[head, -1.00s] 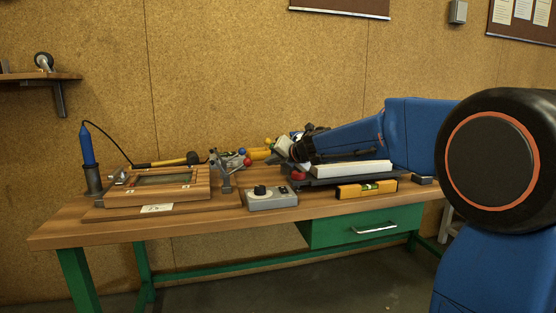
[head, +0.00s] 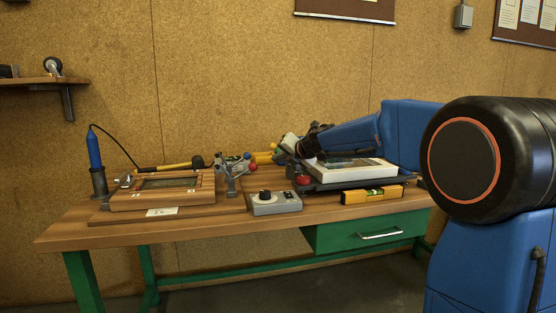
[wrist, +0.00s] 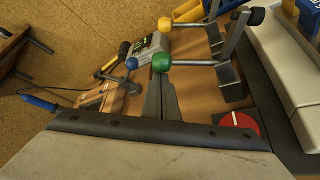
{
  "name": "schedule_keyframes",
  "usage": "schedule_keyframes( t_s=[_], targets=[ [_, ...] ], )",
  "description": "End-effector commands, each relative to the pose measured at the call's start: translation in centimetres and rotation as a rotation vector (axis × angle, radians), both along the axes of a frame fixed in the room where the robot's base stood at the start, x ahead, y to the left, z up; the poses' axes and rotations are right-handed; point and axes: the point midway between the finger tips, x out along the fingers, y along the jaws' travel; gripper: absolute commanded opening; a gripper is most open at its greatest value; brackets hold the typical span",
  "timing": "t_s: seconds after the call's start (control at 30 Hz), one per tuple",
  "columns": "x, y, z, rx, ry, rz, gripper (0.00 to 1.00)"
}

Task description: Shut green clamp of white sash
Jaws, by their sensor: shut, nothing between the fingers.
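The white sash (head: 375,174) lies on a dark fixture on the bench, and its edge shows at the right of the wrist view (wrist: 280,65). The green clamp's ball (wrist: 162,62) ends a grey lever left of the sash. Its metal arm with a black tip (wrist: 257,16) slants up beside the sash; whether the tip touches it I cannot tell. My gripper (wrist: 160,78) is shut and empty, its fingertips just below the green ball in the picture; contact is unclear. In the head view my arm partly hides this area.
A yellow-ball lever (wrist: 164,24) stands near the green one. A red knob (wrist: 238,122) is at lower right. A blue-ball clamp (wrist: 132,63) stands left. A wooden sash (head: 160,195), grey control box (head: 274,203) and yellow level (head: 372,195) occupy the bench.

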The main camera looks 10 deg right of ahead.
Motion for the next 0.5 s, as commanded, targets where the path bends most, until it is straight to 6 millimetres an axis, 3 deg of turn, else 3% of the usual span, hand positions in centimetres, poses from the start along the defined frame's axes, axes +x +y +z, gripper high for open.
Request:
schedule_keyframes(
  t_s=[0.5],
  targets=[
    [0.0,-0.7,1.4,0.166,0.000,-0.003,0.00]
  ],
)
